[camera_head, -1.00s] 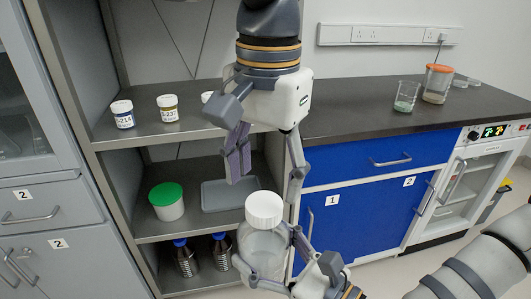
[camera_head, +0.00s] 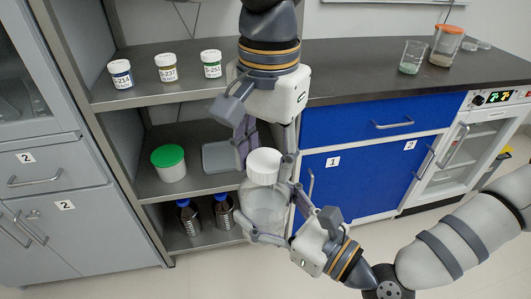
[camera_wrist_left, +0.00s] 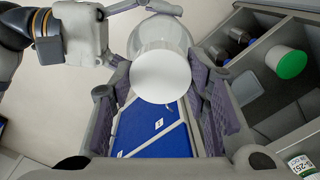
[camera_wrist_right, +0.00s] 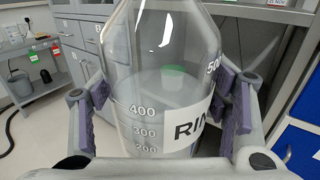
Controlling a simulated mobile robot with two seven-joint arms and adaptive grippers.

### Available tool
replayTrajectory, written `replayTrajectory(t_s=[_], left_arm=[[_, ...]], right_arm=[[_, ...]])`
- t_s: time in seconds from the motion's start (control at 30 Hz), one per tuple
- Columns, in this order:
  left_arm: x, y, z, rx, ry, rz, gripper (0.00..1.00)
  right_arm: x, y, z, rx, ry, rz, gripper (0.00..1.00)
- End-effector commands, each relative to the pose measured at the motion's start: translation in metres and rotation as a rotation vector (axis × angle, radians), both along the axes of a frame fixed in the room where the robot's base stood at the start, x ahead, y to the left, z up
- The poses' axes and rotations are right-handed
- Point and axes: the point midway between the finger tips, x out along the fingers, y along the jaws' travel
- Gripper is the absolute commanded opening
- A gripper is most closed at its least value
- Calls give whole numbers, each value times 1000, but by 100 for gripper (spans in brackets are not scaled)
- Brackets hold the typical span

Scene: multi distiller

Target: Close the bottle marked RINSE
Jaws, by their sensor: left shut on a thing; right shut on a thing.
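The glass bottle (camera_head: 262,207) is upright with a white cap (camera_head: 263,167) on its neck. Its label, partly visible as "RIN", and its volume marks show in the right wrist view (camera_wrist_right: 160,105). My left gripper (camera_head: 268,152) points down from above and is shut on the cap, with a finger on each side of it. The cap fills the middle of the left wrist view (camera_wrist_left: 160,76) between the pads. My right gripper (camera_head: 266,233) is shut around the bottle's body from the side. The thread under the cap is not clear.
An open shelf (camera_head: 150,193) behind holds a green-lidded jar (camera_head: 169,164), a grey tray (camera_head: 216,157) and blue-capped bottles (camera_head: 189,216) below. Several small labelled jars (camera_head: 167,67) stand on the upper shelf. Blue cabinets (camera_head: 345,178) stand to the right.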

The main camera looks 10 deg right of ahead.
Motion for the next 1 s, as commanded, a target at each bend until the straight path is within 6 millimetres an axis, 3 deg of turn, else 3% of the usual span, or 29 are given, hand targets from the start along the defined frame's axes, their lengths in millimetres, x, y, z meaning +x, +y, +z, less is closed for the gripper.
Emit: replayTrajectory(t_s=[0.07, 0.23, 0.4, 0.43, 0.5, 0.83, 1.0], left_arm=[[1, 1, 1, 5, -4, -46, 9], [2, 1, 1, 12, 0, -356, 9], [2, 2, 0, 13, 2, -376, 9], [2, 2, 0, 13, 2, -376, 49], [2, 2, 0, 13, 2, -375, 65], [1, 1, 2, 10, 2, -375, 66], [1, 0, 28, 11, -3, -373, 66]], right_arm=[[0, 0, 2, 3, -5, 0, 0], [0, 0, 2, 4, -6, 0, 0], [0, 0, 2, 3, -5, 0, 0], [0, 0, 2, 3, -5, 0, 0], [0, 0, 2, 3, -5, 0, 0], [0, 0, 2, 3, -5, 0, 0], [0, 0, 2, 3, -5, 0, 0]])
